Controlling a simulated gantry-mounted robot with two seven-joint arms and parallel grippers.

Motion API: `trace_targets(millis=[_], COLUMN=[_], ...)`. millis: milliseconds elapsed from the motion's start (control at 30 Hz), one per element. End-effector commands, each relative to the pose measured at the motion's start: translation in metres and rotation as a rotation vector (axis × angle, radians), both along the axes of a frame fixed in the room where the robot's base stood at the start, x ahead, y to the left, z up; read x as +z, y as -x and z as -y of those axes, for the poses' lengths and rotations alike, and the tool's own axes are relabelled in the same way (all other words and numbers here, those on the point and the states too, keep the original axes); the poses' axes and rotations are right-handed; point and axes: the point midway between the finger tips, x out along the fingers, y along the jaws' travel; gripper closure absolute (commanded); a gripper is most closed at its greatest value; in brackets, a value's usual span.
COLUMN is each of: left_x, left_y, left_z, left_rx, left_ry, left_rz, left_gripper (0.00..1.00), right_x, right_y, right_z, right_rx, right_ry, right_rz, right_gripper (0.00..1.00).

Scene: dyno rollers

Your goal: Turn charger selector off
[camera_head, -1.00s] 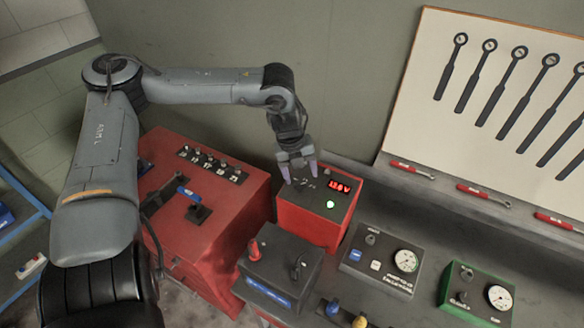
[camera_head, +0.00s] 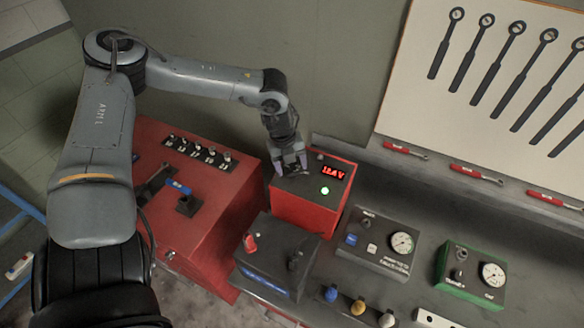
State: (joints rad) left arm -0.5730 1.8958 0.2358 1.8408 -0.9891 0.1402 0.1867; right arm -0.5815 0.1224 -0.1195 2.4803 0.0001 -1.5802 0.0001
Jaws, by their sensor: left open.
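The charger is a red box (camera_head: 306,210) with a dark top, standing at the back of the bench. Its top carries a lit red voltage display (camera_head: 333,172) and a green lit spot (camera_head: 324,190). My left gripper (camera_head: 289,171) points down over the left part of the charger's top, with its fingers apart. It covers that part of the panel, so I cannot make out the selector or its position. Whether the fingertips touch anything there cannot be told. My right gripper is not in view.
A large red cabinet (camera_head: 205,230) with switches stands left of the charger. A dark box with a red knob (camera_head: 251,243) is in front. A grey gauge box (camera_head: 372,258) and a green gauge box (camera_head: 462,293) are to the right. A wrench board (camera_head: 500,60) hangs behind.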

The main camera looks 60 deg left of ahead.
Motion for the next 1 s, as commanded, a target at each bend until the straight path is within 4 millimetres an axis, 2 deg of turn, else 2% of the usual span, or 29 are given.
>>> trace_targets(millis=[233, 667, 1000], left_x=[-0.016, -0.019, -0.019], left_y=[-0.002, -0.003, -0.003], left_z=[0.0, 0.001, 0.001], left_rx=[0.001, 0.0, 0.0], left_ry=[-0.001, -0.001, -0.001], left_rz=[-0.001, 0.001, 0.001], left_gripper=[0.32, 0.33, 0.86], right_x=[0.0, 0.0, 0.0], right_y=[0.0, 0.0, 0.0], right_z=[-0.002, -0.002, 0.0], right_rx=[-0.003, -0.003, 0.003], right_ry=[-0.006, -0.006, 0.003], right_rz=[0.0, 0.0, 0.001], right_gripper=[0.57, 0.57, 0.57])
